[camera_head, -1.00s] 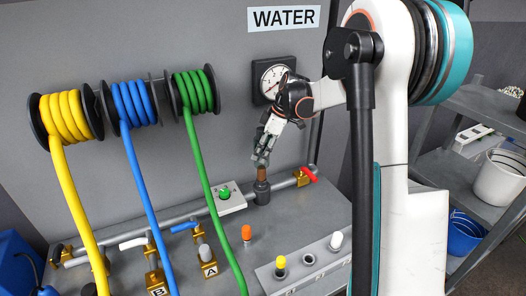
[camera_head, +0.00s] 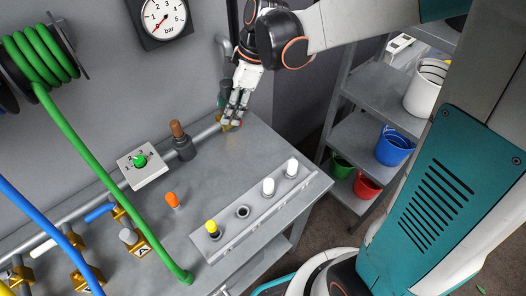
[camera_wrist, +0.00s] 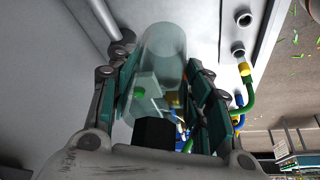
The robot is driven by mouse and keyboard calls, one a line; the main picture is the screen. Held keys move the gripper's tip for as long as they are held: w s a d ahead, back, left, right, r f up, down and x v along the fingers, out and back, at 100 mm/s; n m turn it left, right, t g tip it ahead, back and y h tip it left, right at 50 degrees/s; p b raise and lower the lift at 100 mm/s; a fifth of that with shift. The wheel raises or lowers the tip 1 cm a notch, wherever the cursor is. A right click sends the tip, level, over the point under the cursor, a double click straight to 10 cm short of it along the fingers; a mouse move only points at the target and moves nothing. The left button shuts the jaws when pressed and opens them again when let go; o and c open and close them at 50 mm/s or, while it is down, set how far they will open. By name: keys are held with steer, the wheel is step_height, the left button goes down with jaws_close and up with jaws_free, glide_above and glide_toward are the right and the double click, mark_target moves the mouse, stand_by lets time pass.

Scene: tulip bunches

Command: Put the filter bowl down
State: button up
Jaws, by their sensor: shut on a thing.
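The filter bowl (camera_wrist: 163,52) is a clear, pale green-tinted cylinder. In the wrist view it lies between the finger pads of my gripper (camera_wrist: 163,85), which is shut on it. In the head view my gripper (camera_head: 234,108) is over the back right part of the grey bench (camera_head: 215,185), close to the pipe end. The bowl is hard to make out there, and I cannot tell whether it touches the bench. The filter stand (camera_head: 183,147), dark with a brown cartridge on top, stands uncovered to the left of my gripper.
A dial box (camera_head: 142,164) with a green knob sits left of the stand. A strip (camera_head: 255,219) with yellow and white plugs lies along the front edge. A green hose (camera_head: 105,175) crosses the bench. Shelves with buckets (camera_head: 396,146) stand at right.

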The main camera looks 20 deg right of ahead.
step_height(320, 180, down, 20)
steer(key=b, duration=0.6)
steer(key=shift+s+d, duration=0.1)
steer(key=shift+f, duration=0.1)
steer(key=o, duration=0.6)
steer(key=shift+f, duration=0.1)
steer(key=o, duration=0.4)
steer(key=shift+o, duration=0.2)
steer(key=shift+r, duration=0.2)
